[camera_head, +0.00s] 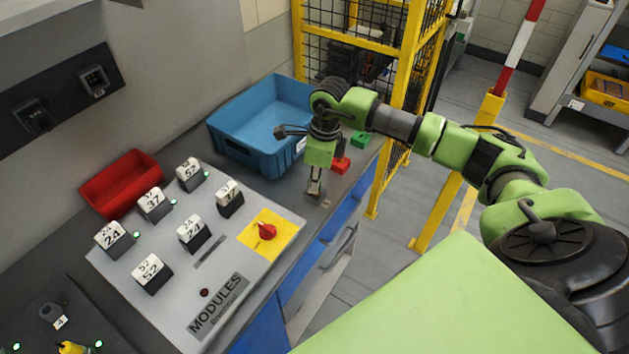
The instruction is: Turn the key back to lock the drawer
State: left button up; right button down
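My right gripper (316,191) points down at the front edge of the worktop, right of the module panel. Its fingertips are small in view and look close together; whether they are open or shut on something is unclear. A small tan piece (327,204) lies right beside the fingertips; I cannot tell if it is part of a key or lock. No key shows clearly. Below the worktop edge is a blue front (347,211), and under it a grey front with a bar handle (336,249). My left gripper is not in view.
The module panel (222,260) carries several numbered blocks and a red knob (266,232) on a yellow plate. A blue bin (240,117), a red tray (105,187), a red block (341,165) and a green block (361,139) stand behind. A yellow fence (408,75) is close by.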

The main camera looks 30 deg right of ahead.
jog(key=shift+n+b, duration=1.1)
jog(key=shift+n, duration=0.3)
jog(key=shift+n+b, duration=0.35)
jog(key=shift+n, duration=0.05)
jog(key=shift+n+g+b, duration=0.3)
jog(key=shift+n+b, duration=0.3)
jog(key=shift+n, duration=0.3)
jog(key=shift+r+n, duration=0.1)
jog(key=shift+n, duration=0.2)
